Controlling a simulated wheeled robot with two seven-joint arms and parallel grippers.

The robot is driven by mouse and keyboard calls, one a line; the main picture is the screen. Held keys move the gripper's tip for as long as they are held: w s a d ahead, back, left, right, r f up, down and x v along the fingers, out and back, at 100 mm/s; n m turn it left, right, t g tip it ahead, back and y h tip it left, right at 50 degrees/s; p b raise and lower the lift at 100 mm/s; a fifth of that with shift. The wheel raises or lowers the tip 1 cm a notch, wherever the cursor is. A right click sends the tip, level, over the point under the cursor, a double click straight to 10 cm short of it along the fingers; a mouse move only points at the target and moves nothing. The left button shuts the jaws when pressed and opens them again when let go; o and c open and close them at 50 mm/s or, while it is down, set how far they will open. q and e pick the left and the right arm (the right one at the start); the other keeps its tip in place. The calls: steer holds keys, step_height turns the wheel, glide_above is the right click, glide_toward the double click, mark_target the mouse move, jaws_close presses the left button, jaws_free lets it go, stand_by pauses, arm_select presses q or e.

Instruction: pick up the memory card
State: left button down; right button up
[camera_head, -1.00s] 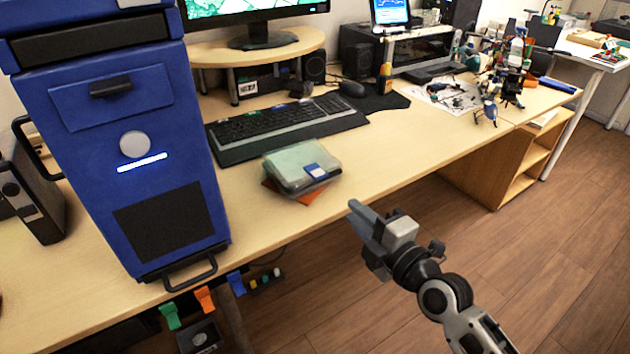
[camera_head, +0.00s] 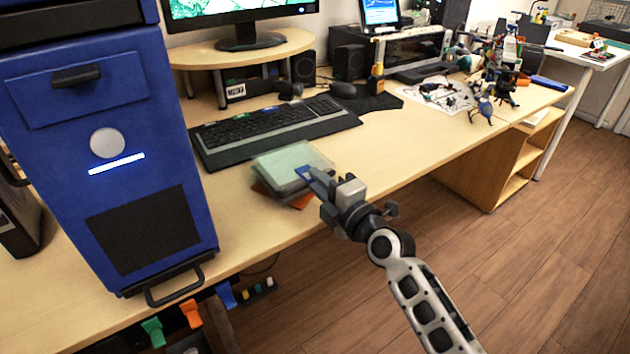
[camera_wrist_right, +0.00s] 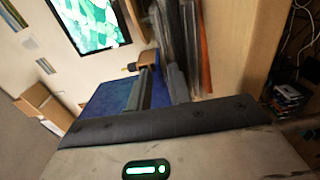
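The memory card (camera_head: 303,172) is small and blue. It lies at the right edge of the top of a stack of clear plastic cases (camera_head: 286,160), partly hidden by my right gripper (camera_head: 313,173). The right gripper's fingertips are right at the card. In the right wrist view, the two fingers (camera_wrist_right: 160,75) stand apart with a narrow gap, and the card (camera_wrist_right: 148,58) shows its brownish end and a blue edge at the fingertips. Whether the fingers touch it, I cannot tell. My left gripper is not in view.
A large blue computer tower (camera_head: 110,150) stands left of the stack. A black keyboard (camera_head: 270,125) lies just behind it. An orange flat item (camera_head: 300,201) sticks out under the cases. The desk (camera_head: 400,150) is clear to the right of the stack.

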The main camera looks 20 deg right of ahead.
steer(key=shift+w+a, duration=0.1)
steer(key=shift+w, duration=0.25)
jaws_close()
steer(key=shift+r, duration=0.1)
step_height(320, 180, up, 3)
steer(key=p, duration=0.2)
steer(key=shift+p, duration=0.3)
steer(key=shift+f, duration=0.35)
